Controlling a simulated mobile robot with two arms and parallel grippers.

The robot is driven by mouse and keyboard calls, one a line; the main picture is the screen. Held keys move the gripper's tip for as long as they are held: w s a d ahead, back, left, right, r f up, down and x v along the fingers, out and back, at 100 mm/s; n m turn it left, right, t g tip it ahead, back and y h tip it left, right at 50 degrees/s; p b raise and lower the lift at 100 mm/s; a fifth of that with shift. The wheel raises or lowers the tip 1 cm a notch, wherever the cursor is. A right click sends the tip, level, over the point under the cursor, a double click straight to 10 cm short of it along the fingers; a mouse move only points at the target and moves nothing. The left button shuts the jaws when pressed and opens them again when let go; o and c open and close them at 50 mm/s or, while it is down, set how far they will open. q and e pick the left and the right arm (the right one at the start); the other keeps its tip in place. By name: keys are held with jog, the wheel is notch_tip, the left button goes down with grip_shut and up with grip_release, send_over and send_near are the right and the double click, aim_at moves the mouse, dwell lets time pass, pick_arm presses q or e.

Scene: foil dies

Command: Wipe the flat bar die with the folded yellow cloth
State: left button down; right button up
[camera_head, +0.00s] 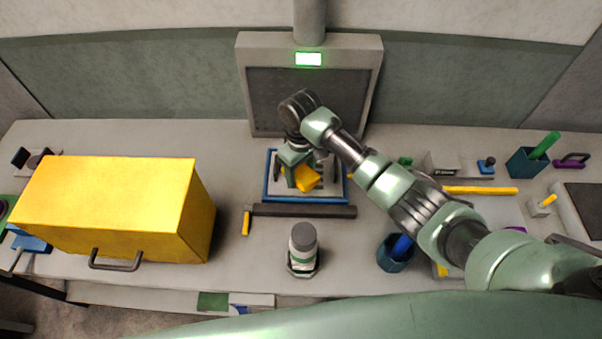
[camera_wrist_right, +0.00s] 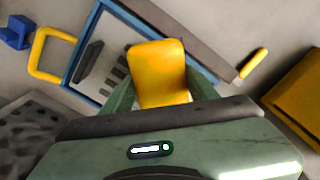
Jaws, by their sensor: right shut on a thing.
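My right gripper (camera_head: 303,177) is over the blue-framed tray (camera_head: 266,185) and is shut on the folded yellow cloth (camera_head: 309,179). The cloth also shows between the fingers in the right wrist view (camera_wrist_right: 158,72). Dark dies lie on the tray's pale floor. In the right wrist view one is a plain dark bar (camera_wrist_right: 88,62), apparently the flat bar die, beside a comb-like dark piece (camera_wrist_right: 113,75). Another dark shape (camera_head: 276,176) is at the tray's left in the head view. I cannot tell whether the cloth touches a die. My left gripper is out of view.
A long dark bar (camera_head: 305,211) lies before the tray, with a yellow-handled tool (camera_head: 247,220) at its left end. A capped bottle (camera_head: 303,245) stands nearer. A large yellow box (camera_head: 110,205) fills the left; a blue cup (camera_head: 396,252) is on the right.

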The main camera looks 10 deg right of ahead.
jog(key=shift+r, duration=1.5)
